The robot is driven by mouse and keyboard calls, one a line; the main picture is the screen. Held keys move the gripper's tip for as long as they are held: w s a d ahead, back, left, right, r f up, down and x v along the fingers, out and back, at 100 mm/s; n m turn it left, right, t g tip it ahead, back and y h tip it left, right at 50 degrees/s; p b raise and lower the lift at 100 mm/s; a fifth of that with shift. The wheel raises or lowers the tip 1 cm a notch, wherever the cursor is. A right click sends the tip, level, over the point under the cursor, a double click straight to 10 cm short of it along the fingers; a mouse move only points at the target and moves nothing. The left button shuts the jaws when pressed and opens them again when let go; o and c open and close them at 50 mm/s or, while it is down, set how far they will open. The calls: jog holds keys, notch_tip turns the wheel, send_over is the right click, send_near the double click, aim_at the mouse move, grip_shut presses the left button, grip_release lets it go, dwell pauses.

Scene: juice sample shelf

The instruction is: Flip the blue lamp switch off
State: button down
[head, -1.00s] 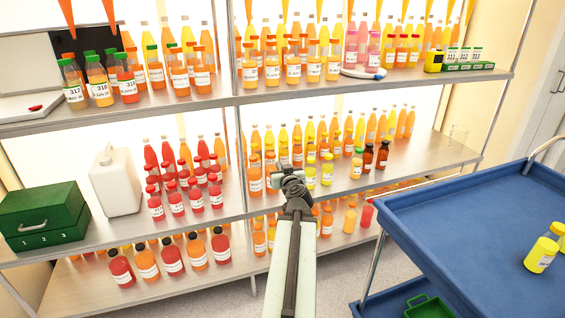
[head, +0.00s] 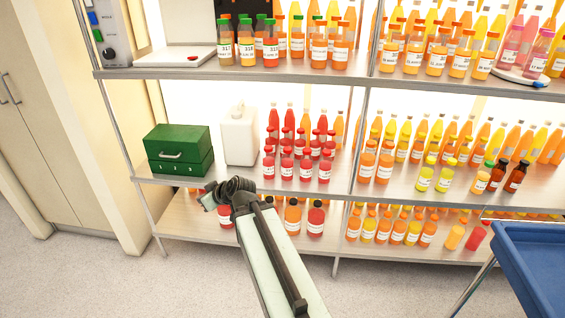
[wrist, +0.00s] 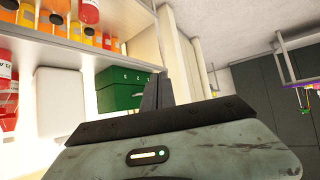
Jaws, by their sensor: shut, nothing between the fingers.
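A control panel (head: 122,32) stands at the far left end of the upper shelf. On its left side it has a blue switch (head: 92,18), a green one below it and a round dark knob. The switch's on or off position is too small to tell. My gripper (head: 208,198) is shut and empty, well below the panel and in front of the lower shelves, near the green box. In the wrist view my gripper's dark fingers (wrist: 157,92) are together, pointing up. The panel does not show in that view.
A green box (head: 178,152) and a white jug (head: 239,136) stand on the middle shelf. A white scale-like device (head: 175,55) and several juice bottles stand beside the panel. A blue cart (head: 530,262) is at the right. The floor (head: 90,270) at the left is clear.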

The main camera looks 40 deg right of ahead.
jog(key=s+a+f+n+g, duration=0.1)
jog(key=s+a+f+g, duration=0.55)
jog(key=a, duration=0.55)
jog(key=s+d+f+m+g+h, duration=0.3)
jog(key=s+m+g, duration=0.1)
jog(key=s, duration=0.6)
jog(key=shift+f+m, duration=0.15)
jog(key=shift+m, duration=0.15)
jog(key=shift+s+d, duration=0.1)
jog(key=shift+d, duration=0.05)
